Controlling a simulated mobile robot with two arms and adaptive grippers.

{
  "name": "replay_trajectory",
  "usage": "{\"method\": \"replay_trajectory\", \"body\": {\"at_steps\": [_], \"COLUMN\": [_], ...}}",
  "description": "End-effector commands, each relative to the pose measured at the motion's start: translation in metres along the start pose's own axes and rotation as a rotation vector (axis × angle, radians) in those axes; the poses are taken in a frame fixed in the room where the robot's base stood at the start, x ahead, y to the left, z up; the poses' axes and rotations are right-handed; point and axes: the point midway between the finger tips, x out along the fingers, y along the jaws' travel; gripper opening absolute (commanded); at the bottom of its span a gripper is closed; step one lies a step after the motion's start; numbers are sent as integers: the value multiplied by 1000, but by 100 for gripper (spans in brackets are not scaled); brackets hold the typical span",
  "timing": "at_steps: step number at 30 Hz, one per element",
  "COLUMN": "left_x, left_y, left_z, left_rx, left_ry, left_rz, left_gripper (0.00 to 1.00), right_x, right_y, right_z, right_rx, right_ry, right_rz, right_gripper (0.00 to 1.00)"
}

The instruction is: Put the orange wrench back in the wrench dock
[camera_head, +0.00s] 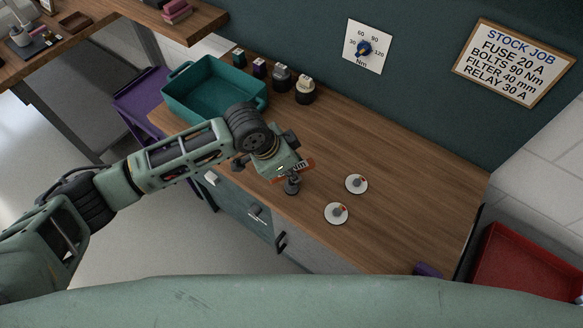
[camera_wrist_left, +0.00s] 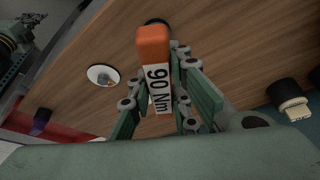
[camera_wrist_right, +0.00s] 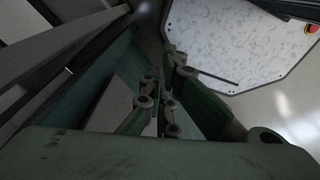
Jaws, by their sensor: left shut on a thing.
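My left gripper (camera_head: 287,164) is shut on the orange wrench (camera_head: 306,165) above the wooden worktop. In the left wrist view the orange end of the wrench (camera_wrist_left: 154,44) and its white "90 Nm" label show between the fingers of the left gripper (camera_wrist_left: 166,92). A dark round part (camera_head: 291,186) shows just below the gripper; whether it belongs to the wrench is unclear. I cannot clearly pick out the wrench dock. My right gripper (camera_wrist_right: 165,105) shows only in its wrist view, away from the worktop, with nothing clearly between its fingers.
Two white discs with small pegs (camera_head: 356,184) (camera_head: 336,213) sit on the worktop (camera_head: 420,195), right of the left gripper. A teal bin (camera_head: 213,90) and several small dark holders (camera_head: 281,78) stand at the back. A dial (camera_head: 364,48) and job sign (camera_head: 514,62) hang on the wall.

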Motion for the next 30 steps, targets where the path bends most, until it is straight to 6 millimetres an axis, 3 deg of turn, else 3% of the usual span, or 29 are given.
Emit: {"method": "replay_trajectory", "body": {"at_steps": [8, 9, 15, 25, 30], "left_x": [8, 7, 7, 6, -12], "left_y": [0, 0, 0, 0, -1], "left_z": [3, 2, 2, 4, 2], "left_rx": [0, 0, 0, 0, 2], "left_ry": [2, 2, 1, -1, 2], "left_rz": [0, 0, 0, 0, -2], "left_gripper": [0, 21, 38, 40, 40], "right_x": [5, 4, 4, 4, 4], "right_y": [0, 0, 0, 0, 0], "right_z": [0, 0, 0, 0, 0], "right_rx": [0, 0, 0, 0, 0], "right_ry": [0, 0, 0, 1, 0], "right_rz": [0, 0, 0, 0, -1], "right_gripper": [0, 0, 0, 0, 0]}}
